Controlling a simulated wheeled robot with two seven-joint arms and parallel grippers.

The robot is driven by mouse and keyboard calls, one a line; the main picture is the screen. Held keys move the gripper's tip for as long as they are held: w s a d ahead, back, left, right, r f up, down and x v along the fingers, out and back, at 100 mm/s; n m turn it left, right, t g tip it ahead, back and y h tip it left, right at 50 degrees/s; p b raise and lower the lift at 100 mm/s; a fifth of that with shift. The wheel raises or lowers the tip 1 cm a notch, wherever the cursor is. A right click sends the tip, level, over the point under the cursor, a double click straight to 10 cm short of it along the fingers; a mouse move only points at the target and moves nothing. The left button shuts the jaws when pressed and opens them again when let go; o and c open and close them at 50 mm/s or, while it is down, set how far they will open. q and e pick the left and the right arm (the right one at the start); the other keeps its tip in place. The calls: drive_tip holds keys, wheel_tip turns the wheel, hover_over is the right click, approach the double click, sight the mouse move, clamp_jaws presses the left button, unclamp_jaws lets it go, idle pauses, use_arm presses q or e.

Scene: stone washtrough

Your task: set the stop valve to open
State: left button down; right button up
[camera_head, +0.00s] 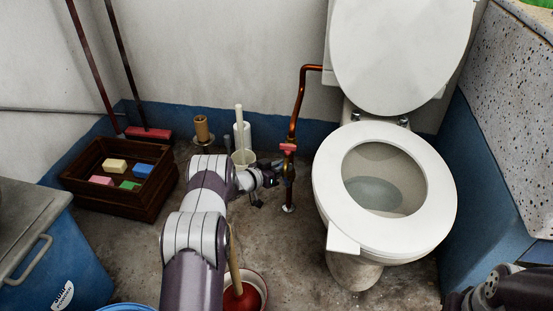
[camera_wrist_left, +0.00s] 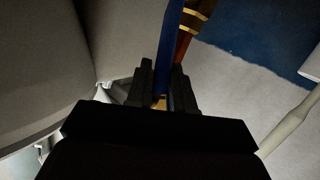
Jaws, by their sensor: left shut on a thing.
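My left gripper (camera_head: 277,172) is at the pipe just below the red handle. In the left wrist view my left gripper (camera_wrist_left: 163,85) is shut on a blue bar (camera_wrist_left: 170,35), which looks like the stop valve's lever. The pipe with brass-coloured bands (camera_wrist_left: 190,25) shows right behind it. The valve body is mostly hidden by my fingers.
The toilet (camera_head: 440,205) with raised lid stands close right of the pipe. A wooden crate (camera_head: 115,205) with sponges is at left.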

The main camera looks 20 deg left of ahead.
use_arm(q)
drive_tip(key=c, duration=1.1)
unclamp_jaws()
